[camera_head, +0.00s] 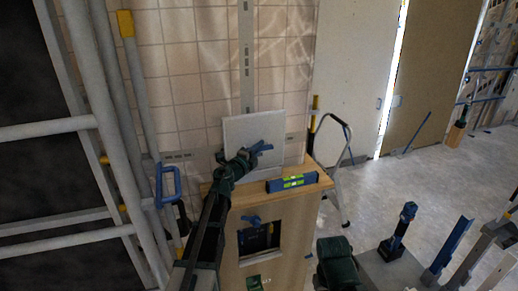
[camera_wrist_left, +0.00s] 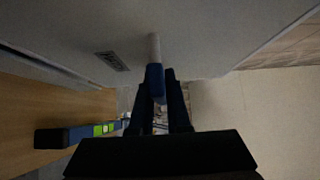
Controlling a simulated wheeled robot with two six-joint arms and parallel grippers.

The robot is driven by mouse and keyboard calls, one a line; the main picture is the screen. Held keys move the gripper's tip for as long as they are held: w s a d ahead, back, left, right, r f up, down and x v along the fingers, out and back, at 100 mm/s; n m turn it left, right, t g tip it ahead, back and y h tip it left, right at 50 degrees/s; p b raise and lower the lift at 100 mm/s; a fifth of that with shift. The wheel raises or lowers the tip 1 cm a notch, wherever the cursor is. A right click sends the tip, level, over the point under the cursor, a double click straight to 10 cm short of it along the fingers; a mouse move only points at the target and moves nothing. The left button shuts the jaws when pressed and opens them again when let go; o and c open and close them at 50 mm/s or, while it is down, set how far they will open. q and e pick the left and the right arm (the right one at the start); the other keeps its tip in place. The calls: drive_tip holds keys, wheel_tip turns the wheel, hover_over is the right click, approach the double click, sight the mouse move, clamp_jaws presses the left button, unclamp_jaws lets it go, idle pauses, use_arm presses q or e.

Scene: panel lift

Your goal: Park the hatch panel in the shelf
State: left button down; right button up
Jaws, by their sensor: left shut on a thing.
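The hatch panel (camera_head: 240,131) is a pale grey square plate, upright above the back of a wooden cabinet top (camera_head: 232,188). I cannot tell whether its lower edge touches the wood. My left gripper (camera_head: 256,154) is in front of it, shut on its blue handle. The left wrist view shows the handle (camera_wrist_left: 155,78) between the fingers (camera_wrist_left: 160,105), with the panel face (camera_wrist_left: 210,45) and a small dark label close beyond. The cabinet front has a dark opening (camera_head: 258,239); I cannot tell whether this is the shelf. My right gripper is not clearly visible.
A blue spirit level (camera_head: 291,183) lies on the cabinet top, right of the panel; it also shows in the wrist view (camera_wrist_left: 82,133). A tiled wall (camera_head: 185,95) is behind. A metal frame (camera_head: 110,120) stands left, a stepladder (camera_head: 334,185) right. Floor beyond is mostly clear.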

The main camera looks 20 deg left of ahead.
use_arm(q)
drive_tip(key=shift+f+b, duration=1.65)
idle(1.2)
idle(0.4)
drive_tip(key=c, duration=0.8)
unclamp_jaws()
drive_tip(key=v, duration=1.3)
drive_tip(key=shift+s, duration=0.35)
drive_tip(key=shift+a, duration=0.1)
